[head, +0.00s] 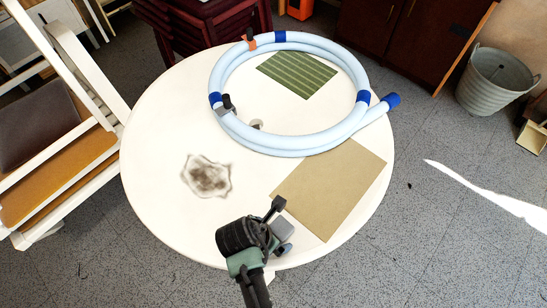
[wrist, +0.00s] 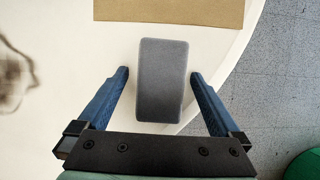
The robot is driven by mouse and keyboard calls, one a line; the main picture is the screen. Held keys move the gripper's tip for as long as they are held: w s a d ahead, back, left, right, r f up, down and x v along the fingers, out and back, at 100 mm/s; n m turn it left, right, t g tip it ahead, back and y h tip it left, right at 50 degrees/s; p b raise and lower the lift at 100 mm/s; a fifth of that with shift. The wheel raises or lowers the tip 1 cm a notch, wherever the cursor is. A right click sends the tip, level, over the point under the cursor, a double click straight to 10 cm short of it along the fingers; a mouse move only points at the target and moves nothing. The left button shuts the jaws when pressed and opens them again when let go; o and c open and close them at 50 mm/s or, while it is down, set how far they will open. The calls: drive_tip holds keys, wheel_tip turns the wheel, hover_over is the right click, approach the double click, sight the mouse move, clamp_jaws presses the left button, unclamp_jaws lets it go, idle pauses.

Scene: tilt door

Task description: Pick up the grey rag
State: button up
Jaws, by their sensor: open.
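The grey rag (wrist: 162,85) looks like a smooth, thick rectangular block in the wrist view. It lies near the front edge of the round white table (head: 165,135). It also shows in the head view (head: 284,226), partly hidden by my gripper (head: 279,229). In the wrist view my gripper (wrist: 159,74) is open, with one blue finger on each side of the rag. A gap shows between the rag and the left finger, and a narrower one on the right. Whether the fingertips reach down to table height is unclear.
A tan sheet (head: 330,190) lies just beyond the rag. A brown-grey smudged patch (head: 208,178) is to the left. A coiled pale blue hose (head: 290,152) and a green striped mat (head: 297,74) lie farther back. A white wooden chair (head: 75,175) stands at the left.

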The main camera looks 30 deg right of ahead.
drive_tip(key=shift+f, duration=0.1)
drive_tip(key=shift+c, duration=0.3)
drive_tip(key=c, duration=1.3)
wheel_tip(320, 180, up, 10)
drive_tip(key=shift+r+p, duration=0.25)
drive_tip(key=shift+p, duration=0.4)
